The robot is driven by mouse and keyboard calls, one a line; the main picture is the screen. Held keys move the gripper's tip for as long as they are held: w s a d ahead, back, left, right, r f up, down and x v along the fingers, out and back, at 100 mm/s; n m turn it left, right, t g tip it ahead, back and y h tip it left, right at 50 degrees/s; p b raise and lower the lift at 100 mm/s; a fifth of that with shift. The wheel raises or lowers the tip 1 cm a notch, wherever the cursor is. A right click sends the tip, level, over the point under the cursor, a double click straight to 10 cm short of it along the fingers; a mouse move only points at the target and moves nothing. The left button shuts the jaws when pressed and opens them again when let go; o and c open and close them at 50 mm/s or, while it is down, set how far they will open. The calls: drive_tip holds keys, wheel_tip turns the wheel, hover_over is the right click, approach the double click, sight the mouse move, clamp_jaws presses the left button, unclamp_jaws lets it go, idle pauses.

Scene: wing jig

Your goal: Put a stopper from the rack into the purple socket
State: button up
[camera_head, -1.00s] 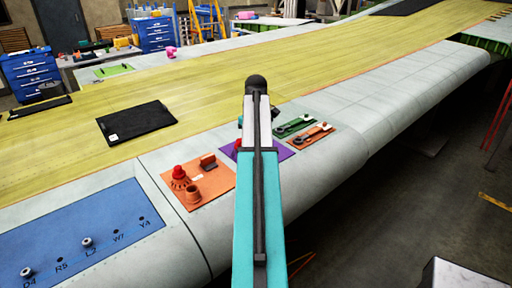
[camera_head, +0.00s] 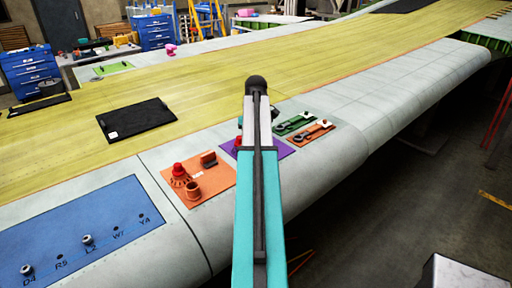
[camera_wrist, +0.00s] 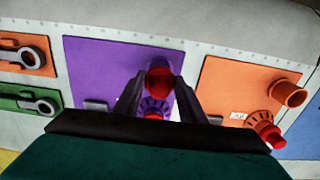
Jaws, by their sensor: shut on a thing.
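My gripper (camera_wrist: 160,88) is shut on a red stopper (camera_wrist: 160,84), held between its fingertips over the purple plate (camera_wrist: 100,68). Just below it in the wrist view is a purple toothed ring (camera_wrist: 152,104) with red showing at its lower side, partly hidden by my fingers. I cannot tell whether the held stopper touches a socket. In the head view my arm hides most of the purple plate (camera_head: 284,149) and my gripper's fingertips.
To the right in the wrist view, the orange plate (camera_wrist: 222,76) carries an orange cup (camera_wrist: 289,94) and a toothed ring with a red stopper (camera_wrist: 273,138). Green (camera_wrist: 12,104) and orange (camera_wrist: 12,66) plates with wrench-like parts lie to the left. A blue panel (camera_head: 60,228) shows in the head view.

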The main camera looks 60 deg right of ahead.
drive_tip(key=shift+f, duration=0.15)
drive_tip(key=o, duration=1.1)
drive_tip(key=shift+r, duration=0.2)
drive_tip(key=shift+r+b, duration=1.25)
drive_tip(key=shift+r, duration=5.5)
drive_tip(key=shift+s, duration=0.1)
